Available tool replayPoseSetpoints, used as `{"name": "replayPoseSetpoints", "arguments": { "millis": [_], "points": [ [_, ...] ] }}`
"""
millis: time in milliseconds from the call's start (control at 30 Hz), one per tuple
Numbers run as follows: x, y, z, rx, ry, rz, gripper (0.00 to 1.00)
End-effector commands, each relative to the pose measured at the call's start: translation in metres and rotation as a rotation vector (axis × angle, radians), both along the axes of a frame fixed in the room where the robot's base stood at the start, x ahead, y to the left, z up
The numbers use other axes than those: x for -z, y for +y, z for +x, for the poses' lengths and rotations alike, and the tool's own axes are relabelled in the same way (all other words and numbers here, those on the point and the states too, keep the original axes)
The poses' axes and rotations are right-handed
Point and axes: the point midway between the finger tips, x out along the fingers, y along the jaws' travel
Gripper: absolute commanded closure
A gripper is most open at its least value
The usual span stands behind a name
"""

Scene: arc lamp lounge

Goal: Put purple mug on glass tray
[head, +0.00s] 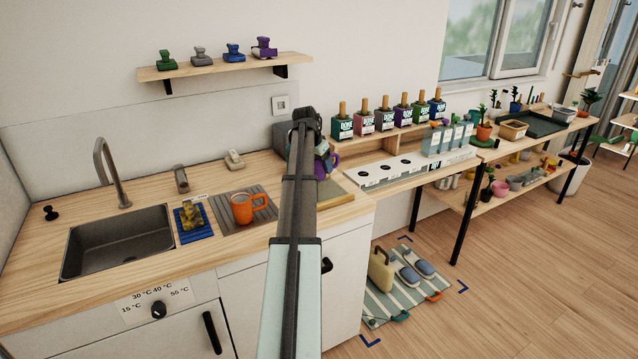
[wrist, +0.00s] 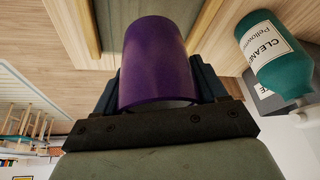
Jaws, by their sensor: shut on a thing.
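My gripper (wrist: 160,88) is shut on the purple mug (wrist: 158,60), with a dark finger on each side of its body. In the wrist view the mug's smooth purple side fills the space between the fingers; its handle does not show there. In the head view my arm hides most of the gripper, and a bit of the purple mug (head: 332,163) shows just right of it, above the back of the counter. A flat, wood-edged panel (head: 338,194) lies on the counter below; I cannot tell whether it is the glass tray.
An orange mug (head: 242,208) stands on a grey ribbed mat (head: 226,222), left of my arm. A sponge (head: 191,214) lies on a blue mat beside the sink (head: 118,243). A teal cleaner bottle (wrist: 275,52) is close to the held mug. Several bottles line the raised shelf at right.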

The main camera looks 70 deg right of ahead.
Motion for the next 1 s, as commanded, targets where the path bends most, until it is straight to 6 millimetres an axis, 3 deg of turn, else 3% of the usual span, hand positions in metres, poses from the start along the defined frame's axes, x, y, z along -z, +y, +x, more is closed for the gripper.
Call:
{"name": "replayPoseSetpoints", "arguments": {
  "millis": [100, 533, 967, 1000],
  "points": [
    [0.019, 0.001, 0.0, 0.0, 0.001, 0.0, 0.7],
    [0.06, 0.0, 0.0, 0.0, 0.0, -0.001, 0.7],
    [0.067, 0.0, 0.0, 0.001, 0.0, -0.001, 0.7],
    [0.068, 0.0, 0.0, 0.001, 0.0, 0.0, 0.28]
  ]
}}
